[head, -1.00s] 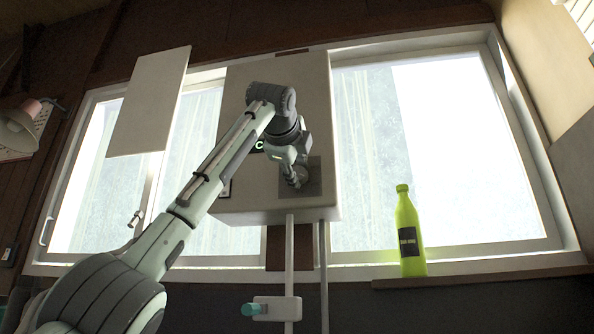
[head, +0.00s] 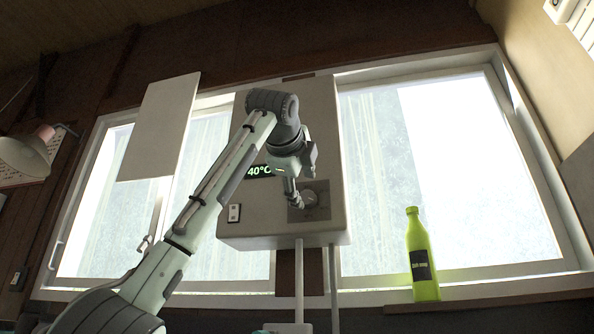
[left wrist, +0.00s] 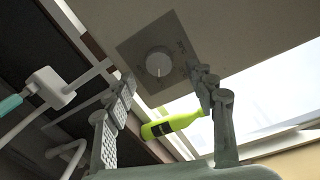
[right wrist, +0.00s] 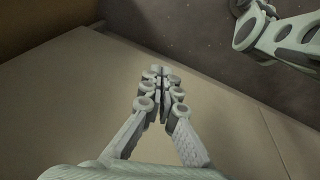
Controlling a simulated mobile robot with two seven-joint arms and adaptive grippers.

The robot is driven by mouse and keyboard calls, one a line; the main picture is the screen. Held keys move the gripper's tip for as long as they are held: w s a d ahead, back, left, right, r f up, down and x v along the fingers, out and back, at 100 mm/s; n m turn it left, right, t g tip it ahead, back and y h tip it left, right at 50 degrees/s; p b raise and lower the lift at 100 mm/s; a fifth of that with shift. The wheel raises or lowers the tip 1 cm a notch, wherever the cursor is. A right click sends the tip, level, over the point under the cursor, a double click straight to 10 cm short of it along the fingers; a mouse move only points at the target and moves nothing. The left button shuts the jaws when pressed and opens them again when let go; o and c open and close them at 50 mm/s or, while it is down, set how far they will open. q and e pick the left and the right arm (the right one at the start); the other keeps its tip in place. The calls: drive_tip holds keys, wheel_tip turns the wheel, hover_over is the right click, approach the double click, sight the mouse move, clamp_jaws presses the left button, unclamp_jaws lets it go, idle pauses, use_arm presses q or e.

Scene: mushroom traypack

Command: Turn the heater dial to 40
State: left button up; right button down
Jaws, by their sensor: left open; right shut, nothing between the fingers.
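The heater is a pale box (head: 325,140) mounted between the window panes. Its dark display (head: 259,171) reads "40°C" in green, partly covered by my left arm. The round dial (head: 310,197) sits on a grey square plate at the lower right of the box. In the left wrist view the dial (left wrist: 158,63) shows whole, with a small mark at its lower edge. My left gripper (left wrist: 163,88) is open, its fingers apart on either side of the dial in that view. In the head view it is just left of the dial, seemingly not touching. My right gripper (right wrist: 157,75) is shut and empty.
A yellow-green bottle (head: 421,255) stands on the windowsill to the right. Pipes (head: 299,280) run down from the box. A white panel (head: 160,125) stands at left and a lamp (head: 27,152) beyond it. A pale flat surface (right wrist: 225,115) lies below the right gripper.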

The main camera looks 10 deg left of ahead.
use_arm(q)
drive_tip(key=s, duration=0.7)
drive_tip(key=shift+s+d+r, duration=0.15)
drive_tip(key=shift+s+r, duration=0.05)
drive_tip(key=shift+s, duration=0.15)
